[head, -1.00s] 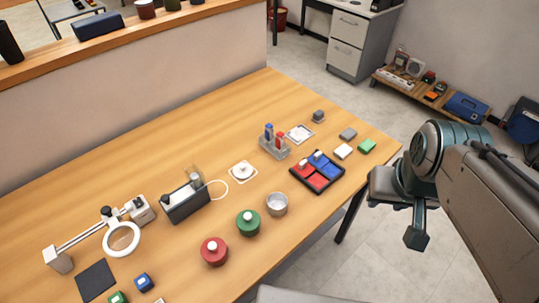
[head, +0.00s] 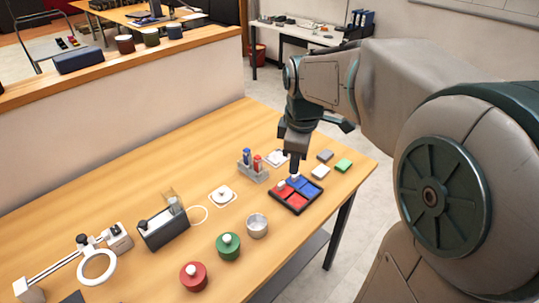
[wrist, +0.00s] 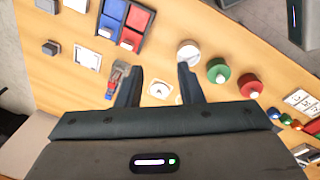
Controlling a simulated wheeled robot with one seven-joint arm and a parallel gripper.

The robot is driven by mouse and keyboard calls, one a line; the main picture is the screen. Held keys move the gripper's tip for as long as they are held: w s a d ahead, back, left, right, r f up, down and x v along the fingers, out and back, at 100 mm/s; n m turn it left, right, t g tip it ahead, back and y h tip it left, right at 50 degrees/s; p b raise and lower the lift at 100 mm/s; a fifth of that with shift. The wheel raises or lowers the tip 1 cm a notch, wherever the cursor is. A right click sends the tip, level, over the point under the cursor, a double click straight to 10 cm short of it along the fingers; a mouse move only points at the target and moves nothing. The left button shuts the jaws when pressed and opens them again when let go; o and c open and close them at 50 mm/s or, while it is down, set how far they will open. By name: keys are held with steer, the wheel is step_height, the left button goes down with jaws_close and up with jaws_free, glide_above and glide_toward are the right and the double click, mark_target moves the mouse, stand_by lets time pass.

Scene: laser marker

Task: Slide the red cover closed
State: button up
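A black-framed tray (head: 297,207) on the table has a red half and a blue half. The red cover (head: 284,192) with a pale knob is on its left side, and the blue cover (head: 309,189) is on its right. Both also show in the wrist view, red (wrist: 137,18) and blue (wrist: 115,9), with pale knobs at their near ends. My gripper (head: 294,165) points down and appears above the back edge of the tray. In the wrist view my gripper (wrist: 158,84) has its fingers wide apart with nothing between them. Its height over the tray is hard to tell.
A grey holder (head: 253,172) with blue and red sticks stands left of the tray. Small grey, white and green blocks (head: 343,166) lie to its right. A metal cup (head: 257,226), green jar (head: 228,247) and red jar (head: 193,277) stand nearer the front edge.

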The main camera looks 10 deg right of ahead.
mark_target(282, 183)
steer(key=w+f+n+g+b, duration=0.2)
steer(key=w+f+n, duration=0.6)
steer(key=w+n, duration=0.45)
steer(key=shift+m, duration=0.25)
steer(key=f, duration=0.4)
steer(key=f+p, duration=0.1)
steer(key=f, duration=0.3)
steer(key=w+f, duration=0.1)
steer(key=f, duration=0.4)
steer(key=shift+f, duration=0.1)
steer(key=shift+s, duration=0.1)
jaws_close()
